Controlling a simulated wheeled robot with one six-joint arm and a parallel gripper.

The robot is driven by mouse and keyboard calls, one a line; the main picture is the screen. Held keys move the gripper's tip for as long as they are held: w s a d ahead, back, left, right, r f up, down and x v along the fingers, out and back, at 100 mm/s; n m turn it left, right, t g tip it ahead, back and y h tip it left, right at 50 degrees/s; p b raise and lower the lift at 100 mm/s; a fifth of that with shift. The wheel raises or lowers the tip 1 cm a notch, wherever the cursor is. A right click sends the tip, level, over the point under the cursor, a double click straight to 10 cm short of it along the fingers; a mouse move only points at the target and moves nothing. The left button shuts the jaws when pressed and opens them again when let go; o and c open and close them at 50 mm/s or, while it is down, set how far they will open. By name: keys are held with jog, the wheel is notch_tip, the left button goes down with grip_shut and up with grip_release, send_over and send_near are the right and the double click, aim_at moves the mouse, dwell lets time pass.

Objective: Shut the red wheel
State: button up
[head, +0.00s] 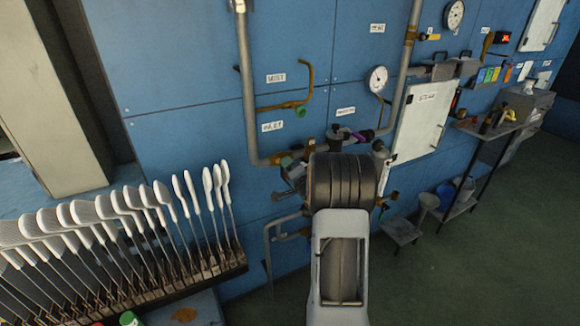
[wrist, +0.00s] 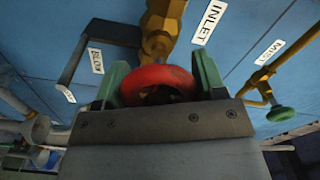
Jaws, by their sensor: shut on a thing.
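The red wheel (wrist: 160,78) sits on a brass valve (wrist: 160,35) in the wrist view. My gripper (wrist: 158,82) is shut on the red wheel, with one green-padded finger on each side of its rim. The lower part of the wheel is hidden behind the gripper body. A label reading INLET (wrist: 209,22) is on the blue wall just right of the valve.
A green wheel (wrist: 280,113) on a brass pipe stands to the right in the wrist view. A dark bent handle (wrist: 85,50) is to the left. In the head view, a rack of white sock boards (head: 120,215) stands left and a shelf (head: 480,130) right.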

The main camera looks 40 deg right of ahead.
jog(key=shift+m+p, duration=0.9)
jog(key=shift+m, duration=1.6)
jog(key=o, duration=0.9)
jog(key=s, duration=0.4)
jog(key=s+a+b, duration=0.1)
jog(key=s, duration=0.8)
jog(key=shift+s+a, duration=0.35)
jog(key=shift+a, duration=0.05)
